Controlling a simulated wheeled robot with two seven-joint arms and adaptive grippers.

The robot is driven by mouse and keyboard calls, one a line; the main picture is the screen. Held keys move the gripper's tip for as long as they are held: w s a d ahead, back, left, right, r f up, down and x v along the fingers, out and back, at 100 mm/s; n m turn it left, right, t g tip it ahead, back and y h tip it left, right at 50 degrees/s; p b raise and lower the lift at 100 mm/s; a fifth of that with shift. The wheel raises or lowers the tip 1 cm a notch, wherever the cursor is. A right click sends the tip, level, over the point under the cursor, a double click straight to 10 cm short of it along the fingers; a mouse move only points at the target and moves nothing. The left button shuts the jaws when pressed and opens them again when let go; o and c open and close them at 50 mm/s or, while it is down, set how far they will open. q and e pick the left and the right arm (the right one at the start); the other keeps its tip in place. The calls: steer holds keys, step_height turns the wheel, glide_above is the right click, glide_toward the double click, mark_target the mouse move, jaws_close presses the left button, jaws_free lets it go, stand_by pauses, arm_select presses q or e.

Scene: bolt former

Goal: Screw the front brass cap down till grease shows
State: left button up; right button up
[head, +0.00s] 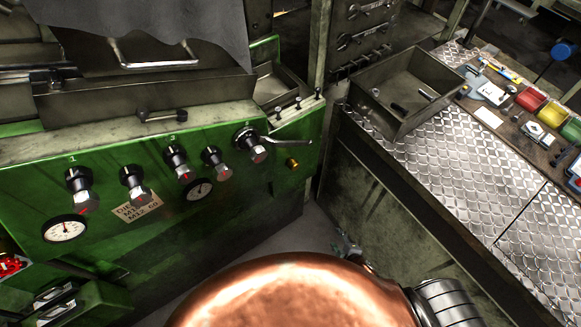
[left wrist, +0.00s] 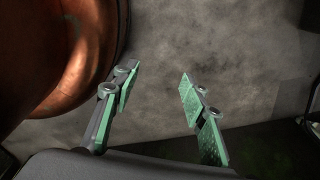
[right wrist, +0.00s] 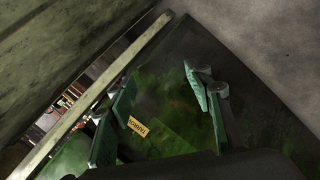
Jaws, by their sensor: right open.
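A small brass cap (head: 292,164) sits on the right end of the green machine's front panel, below a lever handle, in the head view. I cannot make out its thread or any grease. My right gripper (head: 345,243) shows small below and right of the cap, apart from it and partly hidden by my copper-coloured arm. In the right wrist view my right gripper (right wrist: 160,78) is open and empty, before a dark green surface with a yellow label (right wrist: 137,126). In the left wrist view my left gripper (left wrist: 158,82) is open and empty above grey floor.
The green machine (head: 120,245) carries several black-and-silver knobs, dials and a lever (head: 285,141). A metal bin (head: 378,100) stands on the diamond-plate bench (head: 460,165) at right, with tools and coloured bins behind. A floor gap (head: 285,235) lies between machine and bench.

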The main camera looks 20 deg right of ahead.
steer(key=w+a+r+n+t+b, duration=0.1)
steer(key=w+a+r+n+t, duration=0.2)
steer(key=w+r, duration=0.5)
steer(key=n+t+y+b, duration=0.35)
steer(key=n+y, duration=0.25)
steer(key=n, duration=1)
glide_toward(296, 167)
steer(key=w+a+f, duration=0.1)
steer(key=w, duration=0.2)
steer(key=shift+t, duration=0.45)
steer(key=p+x, duration=0.1)
steer(key=x, duration=0.5)
steer(key=shift+w+a, duration=0.2)
steer(key=shift+w+a+p, duration=0.25)
steer(key=shift+w+p, duration=0.05)
steer(key=shift+w, duration=0.3)
steer(key=shift+w+f, duration=0.1)
steer(key=shift+c, duration=0.3)
arm_select(q)
steer(key=shift+s+f, duration=0.3)
steer(key=shift+f, duration=0.3)
steer(key=shift+s+f, duration=0.25)
steer(key=shift+f, duration=0.4)
steer(key=shift+s+f, duration=0.3)
steer(key=shift+f, duration=0.3)
arm_select(e)
steer(key=c, duration=1.1)
